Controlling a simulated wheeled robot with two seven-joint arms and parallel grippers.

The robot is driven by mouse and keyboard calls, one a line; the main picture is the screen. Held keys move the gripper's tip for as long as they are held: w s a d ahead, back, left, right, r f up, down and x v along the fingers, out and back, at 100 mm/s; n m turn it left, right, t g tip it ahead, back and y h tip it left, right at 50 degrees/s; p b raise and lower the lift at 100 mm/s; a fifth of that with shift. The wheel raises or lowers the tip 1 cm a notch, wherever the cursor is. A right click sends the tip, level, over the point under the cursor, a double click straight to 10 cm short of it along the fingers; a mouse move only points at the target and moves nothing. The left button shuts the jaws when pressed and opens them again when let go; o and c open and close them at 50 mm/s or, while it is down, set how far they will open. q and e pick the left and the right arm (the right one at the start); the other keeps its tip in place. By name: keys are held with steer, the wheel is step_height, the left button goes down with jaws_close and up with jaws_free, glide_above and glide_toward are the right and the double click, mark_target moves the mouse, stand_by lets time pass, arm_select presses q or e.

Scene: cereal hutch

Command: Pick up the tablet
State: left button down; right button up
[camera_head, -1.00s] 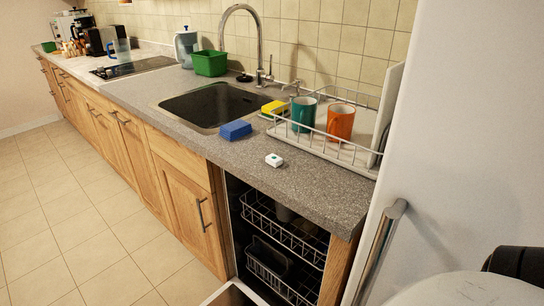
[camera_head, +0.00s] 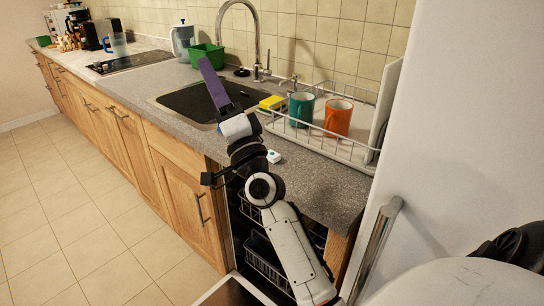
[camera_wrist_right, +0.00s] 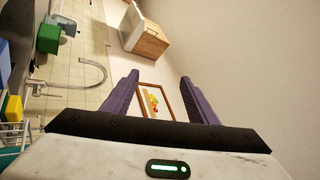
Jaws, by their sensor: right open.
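The tablet (camera_head: 273,157) is a small white block with a teal spot. It lies on the grey counter near its front edge, just right of my right wrist in the head view. My right gripper (camera_head: 207,66) has purple fingers and is raised over the sink area, pointing up and away from the tablet. In the right wrist view the fingers (camera_wrist_right: 159,77) are wide apart with nothing between them. The tablet does not show in that view. My left gripper is not in view.
The open dishwasher with its racks (camera_head: 262,262) is below the counter. A dish rack (camera_head: 345,155) holds a teal mug (camera_head: 301,109) and an orange mug (camera_head: 338,117). A yellow sponge (camera_head: 272,103), the sink (camera_head: 185,104) and a green tub (camera_head: 207,57) are behind. A fridge (camera_head: 455,120) stands right.

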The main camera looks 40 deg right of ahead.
steer(key=s+d+r+m+g+h, duration=0.3)
steer(key=d+m+g+h, duration=0.55)
steer(key=m, duration=0.45)
steer(key=s+d+r+m+g+h, duration=0.25)
steer(key=d+m+g+h, duration=0.65)
steer(key=m, duration=0.5)
steer(key=m+g+y, duration=0.7)
steer(key=m+y, duration=0.4)
steer(key=y, duration=0.6)
glide_toward(271, 154)
steer(key=shift+s+d+f+y, duration=0.25)
steer(key=shift+d+f+y, duration=0.1)
steer(key=shift+d+f, duration=0.45)
steer(key=shift+p+x, duration=0.6)
steer(key=shift+x, duration=2.3)
steer(key=shift+w+a, duration=0.15)
steer(key=shift+w, duration=0.05)
steer(key=c, duration=1.1)
